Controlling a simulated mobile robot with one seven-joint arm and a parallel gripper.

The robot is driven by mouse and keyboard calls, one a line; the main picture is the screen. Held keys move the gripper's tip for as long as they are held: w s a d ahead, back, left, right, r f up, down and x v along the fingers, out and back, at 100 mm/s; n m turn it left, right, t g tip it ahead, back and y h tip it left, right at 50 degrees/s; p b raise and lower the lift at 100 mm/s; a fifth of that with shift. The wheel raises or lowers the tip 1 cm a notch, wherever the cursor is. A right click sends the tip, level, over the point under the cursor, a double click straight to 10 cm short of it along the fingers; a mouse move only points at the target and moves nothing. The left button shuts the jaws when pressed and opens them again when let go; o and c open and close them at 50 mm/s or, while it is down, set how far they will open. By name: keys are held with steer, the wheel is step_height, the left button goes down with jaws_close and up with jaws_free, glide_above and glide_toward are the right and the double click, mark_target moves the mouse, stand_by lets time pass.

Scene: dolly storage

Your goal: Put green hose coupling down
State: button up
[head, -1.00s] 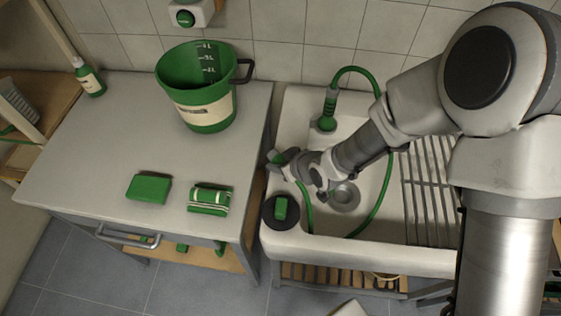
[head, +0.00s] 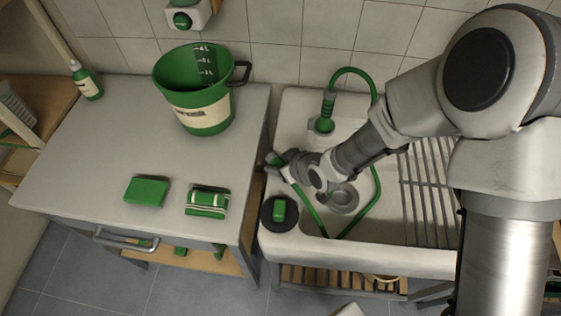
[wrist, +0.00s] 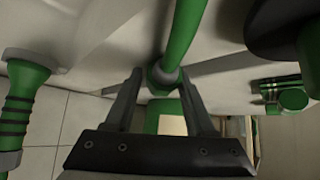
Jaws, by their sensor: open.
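The green hose coupling (wrist: 163,76) has a grey collar and sits at the end of the green hose (wrist: 184,35). It is between my gripper's fingers (wrist: 160,72) in the wrist view, with small gaps showing beside it; the fingers are open. In the head view my gripper (head: 276,160) is at the left rim of the white sink (head: 290,110), near the table side. The hose (head: 376,185) runs from there into the basin and loops up to the tap fitting (head: 325,112). Whether the coupling rests fully on the rim is unclear.
A drain rack (head: 430,200) is at right.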

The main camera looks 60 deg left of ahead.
steer(key=shift+s+d+r+p, duration=0.25)
steer(key=shift+s+p, duration=0.25)
steer(key=shift+p, duration=0.35)
steer(key=v, duration=1.1)
steer(key=shift+w+r+p, duration=0.3)
steer(key=shift+w+r, duration=0.1)
steer(key=shift+r, duration=0.1)
steer(key=w+d+r+m+t+h, duration=0.35)
steer(key=w+d+r, duration=0.25)
steer(key=w+d, duration=0.4)
steer(key=w+d+r+m+t+h, duration=0.2)
steer(key=w+d+r+m+t, duration=0.15)
steer(key=w+d+r, duration=0.65)
steer(key=s+d+r+m+h, duration=0.1)
steer(key=s+d+r+m, duration=0.1)
steer(key=s+d+m, duration=0.2)
steer(key=s+d+r+m+h, duration=0.1)
steer(key=s+d+r+m, duration=0.2)
steer(key=d, duration=0.8)
steer(key=s+d+r+m+g+h, duration=0.1)
steer(key=s+d+r+m, duration=0.2)
steer(key=d, duration=0.5)
steer(key=s+m, duration=0.1)
steer(key=s, duration=0.1)
steer(key=shift+s+m, duration=0.3)
steer(key=shift+s, duration=0.05)
